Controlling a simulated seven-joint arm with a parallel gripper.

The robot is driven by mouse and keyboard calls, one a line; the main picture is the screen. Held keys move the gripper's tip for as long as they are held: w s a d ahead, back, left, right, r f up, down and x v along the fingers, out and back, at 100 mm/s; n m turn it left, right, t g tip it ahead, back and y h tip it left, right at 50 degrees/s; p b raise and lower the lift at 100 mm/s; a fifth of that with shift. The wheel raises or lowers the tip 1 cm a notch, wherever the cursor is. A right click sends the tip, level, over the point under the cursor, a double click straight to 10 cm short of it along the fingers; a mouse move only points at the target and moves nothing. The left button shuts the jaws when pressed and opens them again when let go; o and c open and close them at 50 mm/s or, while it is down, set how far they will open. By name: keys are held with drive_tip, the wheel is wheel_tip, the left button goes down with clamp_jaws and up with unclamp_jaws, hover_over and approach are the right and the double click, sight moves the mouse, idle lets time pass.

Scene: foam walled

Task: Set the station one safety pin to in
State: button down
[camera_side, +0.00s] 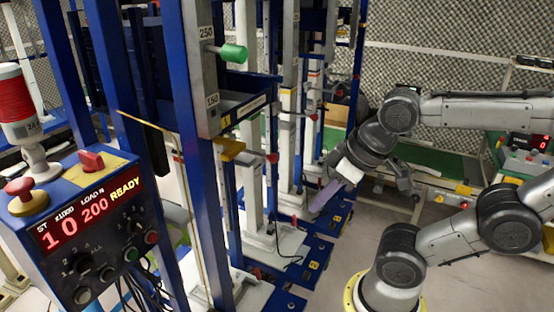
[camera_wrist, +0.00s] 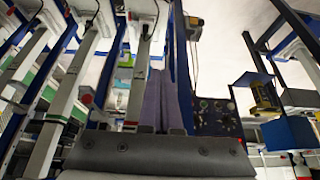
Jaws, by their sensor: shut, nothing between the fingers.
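Station one, marked with a yellow 1, is the nearest blue-and-grey column (camera_side: 206,75) in the side view. A green-handled rod (camera_side: 233,53) sticks out to the right of it near the 250 mark. Lower down, a red-tipped rod (camera_side: 271,158) sits beside a yellow block (camera_side: 229,149). I cannot tell which of these is the safety pin, or its position. My gripper (camera_side: 318,205) has purple fingers, shut and empty. It is to the right of and beyond station one, apart from both rods. In the wrist view the shut fingers (camera_wrist: 158,98) point ahead.
A control box (camera_side: 85,232) at front left reads ST 1, 0, load 200, READY. It has red buttons and knobs. More columns stand behind station one, with bases marked 2 and 3 (camera_side: 318,250). Open floor (camera_side: 345,275) lies to the right of the bases.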

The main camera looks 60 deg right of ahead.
sight(248, 151)
drive_tip(key=c, duration=1.2)
unclamp_jaws()
drive_tip(key=shift+r, duration=0.2)
drive_tip(key=o, duration=0.6)
drive_tip(key=r, duration=0.4)
drive_tip(key=shift+w+d+r, duration=0.25)
drive_tip(key=shift+w, duration=0.05)
drive_tip(key=w+d+f+m+t+h, duration=0.1)
drive_tip(key=w+d+m+t+h, duration=0.65)
drive_tip(key=w+d, duration=0.65)
drive_tip(key=s+m+t+y, duration=0.1)
drive_tip(key=s+m+t, duration=0.5)
drive_tip(key=t, duration=0.1)
wheel_tip(248, 151, down, 13)
drive_tip(key=shift+n+y, duration=0.35)
drive_tip(key=x, duration=1.4)
drive_tip(key=shift+w+d+r, duration=0.1)
drive_tip(key=shift+d+r, duration=0.2)
drive_tip(key=shift+d, duration=0.05)
clamp_jaws()
